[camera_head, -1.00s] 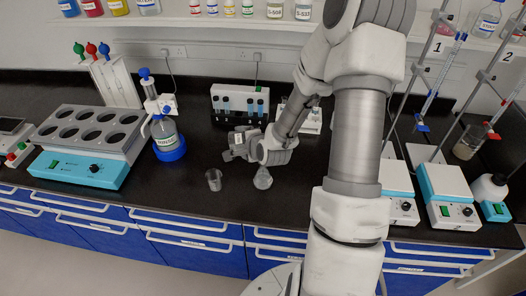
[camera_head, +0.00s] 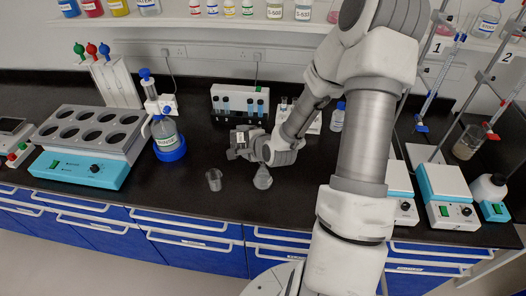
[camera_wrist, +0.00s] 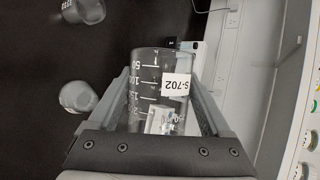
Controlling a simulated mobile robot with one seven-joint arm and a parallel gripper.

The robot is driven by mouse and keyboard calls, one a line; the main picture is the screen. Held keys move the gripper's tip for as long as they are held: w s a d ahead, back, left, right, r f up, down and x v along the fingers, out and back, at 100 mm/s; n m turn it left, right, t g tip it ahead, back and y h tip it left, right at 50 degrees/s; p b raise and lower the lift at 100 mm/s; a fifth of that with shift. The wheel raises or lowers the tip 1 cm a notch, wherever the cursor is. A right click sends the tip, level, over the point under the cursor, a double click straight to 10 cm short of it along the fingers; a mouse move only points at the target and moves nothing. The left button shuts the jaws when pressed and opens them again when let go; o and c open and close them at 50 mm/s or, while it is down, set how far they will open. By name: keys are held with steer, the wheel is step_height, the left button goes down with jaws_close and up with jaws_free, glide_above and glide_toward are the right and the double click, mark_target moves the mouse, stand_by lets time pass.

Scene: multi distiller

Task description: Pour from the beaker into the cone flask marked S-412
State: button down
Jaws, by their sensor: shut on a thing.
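My gripper (camera_wrist: 164,112) is shut on a clear glass beaker (camera_wrist: 150,85) with white graduations and a label reading S-702. In the head view my gripper (camera_head: 238,146) is above the bench, and the held beaker is hard to make out there. A clear flask (camera_head: 262,178) stands on the bench just below and right of the gripper; no marking on it can be read. A second glass vessel (camera_head: 214,180) stands to its left. The wrist view shows two glass vessels beside the held beaker, one at the upper left (camera_wrist: 84,11) and one at the left (camera_wrist: 77,97).
A bottle in a blue base (camera_head: 168,143) and a block with round wells (camera_head: 85,140) stand to the left. A tube rack (camera_head: 240,104) is behind the gripper. Hotplates (camera_head: 446,193) and burette stands are on the right. The front bench around the two vessels is clear.

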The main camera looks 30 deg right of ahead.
steer(key=shift+w+a+f+n+g+h+b, duration=0.15)
steer(key=shift+a+f+n+g+h+b, duration=0.15)
steer(key=shift+a+f+h, duration=0.1)
steer(key=shift+w+a+h, duration=0.1)
steer(key=shift+a+h, duration=0.05)
steer(key=shift+h, duration=0.15)
steer(key=shift+r+n+g, duration=0.1)
steer(key=shift+n+g, duration=0.2)
steer(key=shift+n, duration=0.1)
steer(key=shift+h+b, duration=0.3)
